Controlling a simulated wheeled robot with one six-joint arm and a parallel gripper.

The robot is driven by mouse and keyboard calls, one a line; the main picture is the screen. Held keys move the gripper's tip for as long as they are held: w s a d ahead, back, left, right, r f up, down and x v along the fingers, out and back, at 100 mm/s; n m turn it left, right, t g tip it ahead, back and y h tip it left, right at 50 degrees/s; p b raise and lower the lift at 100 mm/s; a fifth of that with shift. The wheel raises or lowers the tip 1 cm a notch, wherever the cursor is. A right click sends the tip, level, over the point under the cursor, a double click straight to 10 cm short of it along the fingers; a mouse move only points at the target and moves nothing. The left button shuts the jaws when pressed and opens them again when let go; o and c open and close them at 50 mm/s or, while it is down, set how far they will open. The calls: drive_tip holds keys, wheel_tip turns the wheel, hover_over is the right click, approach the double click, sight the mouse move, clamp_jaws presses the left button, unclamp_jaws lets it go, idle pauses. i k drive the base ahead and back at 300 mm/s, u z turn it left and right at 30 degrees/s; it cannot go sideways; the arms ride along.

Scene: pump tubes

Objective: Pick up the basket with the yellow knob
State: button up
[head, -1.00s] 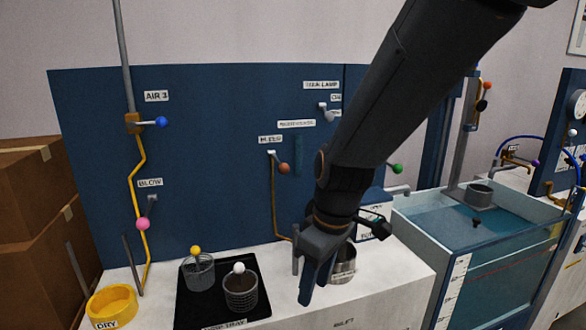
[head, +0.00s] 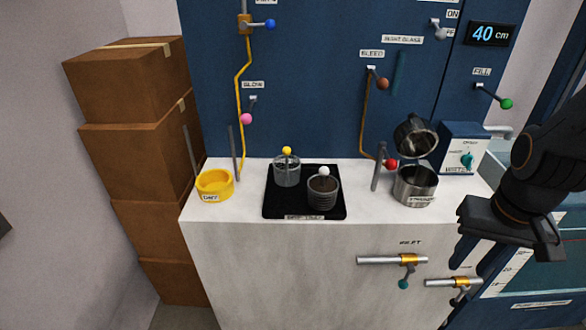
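The basket with the yellow knob (head: 287,172) is a small grey mesh cup standing upright at the back left of the black drip tray (head: 277,209). Its yellow knob is on top. A darker basket with a white knob (head: 323,192) stands close to its right on the same tray. My gripper (head: 452,284) is at the right of the head view, in front of the bench and well apart from both baskets. Its two fingers point down and left with a gap between them, and nothing shows in them.
A yellow dish (head: 214,185) stands left of the tray, by thin upright posts. A metal strainer pot (head: 415,187) and a red-knobbed lever (head: 391,164) stand to the right. Pipes with valves (head: 408,260) stick out from the bench front. Brown boxes (head: 137,127) are stacked at left.

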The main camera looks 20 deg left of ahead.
sight(287, 178)
drive_tip(key=z, duration=0.1)
drive_tip(key=k, duration=0.3)
drive_tip(key=u, duration=0.6)
drive_tip(key=i, duration=0.3)
drive_tip(key=u, duration=1.65)
drive_tip(key=i, duration=0.35)
drive_tip(key=z, duration=1.15)
drive_tip(key=i, duration=0.5)
drive_tip(key=z, duration=0.05)
